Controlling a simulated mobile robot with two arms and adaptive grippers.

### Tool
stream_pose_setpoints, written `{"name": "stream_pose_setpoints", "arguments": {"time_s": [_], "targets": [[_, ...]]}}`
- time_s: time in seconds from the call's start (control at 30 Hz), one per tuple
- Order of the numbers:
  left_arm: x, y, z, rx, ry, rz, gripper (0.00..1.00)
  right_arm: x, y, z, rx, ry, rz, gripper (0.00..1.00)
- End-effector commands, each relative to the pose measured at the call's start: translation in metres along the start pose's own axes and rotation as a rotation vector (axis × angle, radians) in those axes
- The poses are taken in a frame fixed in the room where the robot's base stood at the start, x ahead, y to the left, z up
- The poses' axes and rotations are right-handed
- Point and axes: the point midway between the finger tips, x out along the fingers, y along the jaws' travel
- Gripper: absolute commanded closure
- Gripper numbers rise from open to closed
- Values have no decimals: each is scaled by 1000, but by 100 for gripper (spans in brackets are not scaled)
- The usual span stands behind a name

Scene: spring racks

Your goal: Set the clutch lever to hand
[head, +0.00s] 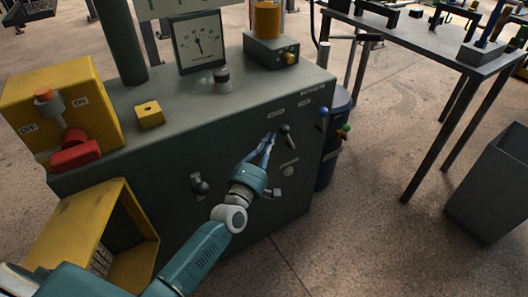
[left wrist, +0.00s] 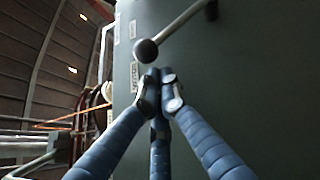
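A lever with a dark ball knob (head: 285,129) is on the dark green front panel of the machine cabinet, below small pale labels too small to read. In the left wrist view the ball knob (left wrist: 147,51) sits at the end of a metal rod that runs up and right to its pivot. My left gripper (head: 270,139) is just left of this lever. In the left wrist view its blue fingers (left wrist: 161,77) are drawn together at the tips, just below the knob, with nothing seen between them. Whether they touch the knob is unclear. My right gripper is out of view.
Another black-knobbed lever (head: 201,187) is lower left on the panel. A yellow switch box (head: 90,85), gauge (head: 200,42) and amber jar (head: 266,20) stand on top. A blue bin (head: 337,130) is beside the cabinet. A workbench (head: 420,38) is at right.

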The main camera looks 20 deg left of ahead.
Motion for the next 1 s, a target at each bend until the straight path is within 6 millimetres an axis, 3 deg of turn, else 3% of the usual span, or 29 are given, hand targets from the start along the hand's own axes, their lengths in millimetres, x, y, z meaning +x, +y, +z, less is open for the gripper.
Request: {"name": "stream_pose_setpoints", "arguments": {"time_s": [0.6, 1.0], "targets": [[9, 2, 1, 0, 0, 0, 100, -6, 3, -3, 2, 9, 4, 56], [15, 7, 5, 0, 0, 1, 100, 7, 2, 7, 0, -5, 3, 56]]}}
